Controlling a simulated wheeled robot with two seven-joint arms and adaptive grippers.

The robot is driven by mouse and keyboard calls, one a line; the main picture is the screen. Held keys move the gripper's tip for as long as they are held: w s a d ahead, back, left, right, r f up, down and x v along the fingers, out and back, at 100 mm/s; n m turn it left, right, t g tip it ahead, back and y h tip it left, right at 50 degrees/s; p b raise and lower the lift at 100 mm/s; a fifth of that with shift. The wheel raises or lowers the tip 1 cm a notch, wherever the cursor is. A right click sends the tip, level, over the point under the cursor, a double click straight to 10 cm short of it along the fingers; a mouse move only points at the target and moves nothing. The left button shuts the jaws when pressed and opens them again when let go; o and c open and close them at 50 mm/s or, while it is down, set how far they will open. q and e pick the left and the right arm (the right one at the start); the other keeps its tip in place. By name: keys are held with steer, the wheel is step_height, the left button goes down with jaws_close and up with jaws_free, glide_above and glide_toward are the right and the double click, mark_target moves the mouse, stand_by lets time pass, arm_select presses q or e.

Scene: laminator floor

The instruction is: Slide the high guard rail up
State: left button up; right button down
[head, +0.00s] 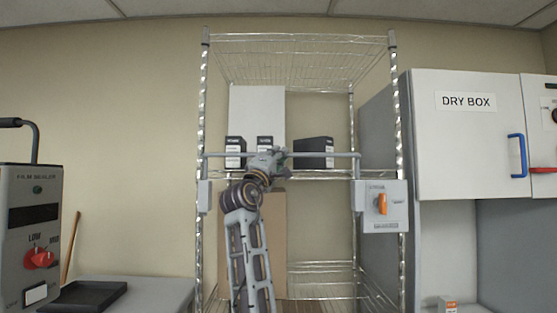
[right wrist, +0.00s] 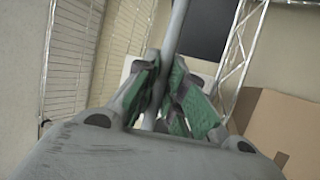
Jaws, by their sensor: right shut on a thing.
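The high guard rail (head: 318,155) is a grey horizontal bar across the front of the wire shelf rack, with a bracket at each end. My right gripper (head: 279,154) is at the middle of the rail, with its arm rising from below. In the right wrist view the gripper's green-padded fingers (right wrist: 170,95) are shut around the grey rail (right wrist: 177,30), which runs up the picture between them. The rail is level in the head view, just above a wire shelf. The gripper hides a short part of it. My left gripper is not in view.
Dark boxes (head: 314,151) and a white panel (head: 256,108) stand on the shelf behind the rail. A grey switch box with an orange handle (head: 382,204) is on the right post. A dry box cabinet (head: 466,130) stands right, a film sealer (head: 30,235) left.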

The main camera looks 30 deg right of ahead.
steer(key=shift+r, duration=0.6)
steer(key=shift+r+p, duration=0.6)
steer(key=shift+r, duration=0.1)
steer(key=shift+s+r, duration=0.2)
steer(key=shift+r, duration=0.15)
steer(key=c, duration=1.5)
jaws_free()
steer(key=shift+w, duration=0.2)
steer(key=shift+f, duration=0.1)
steer(key=shift+f, duration=0.1)
steer(key=shift+a, duration=0.1)
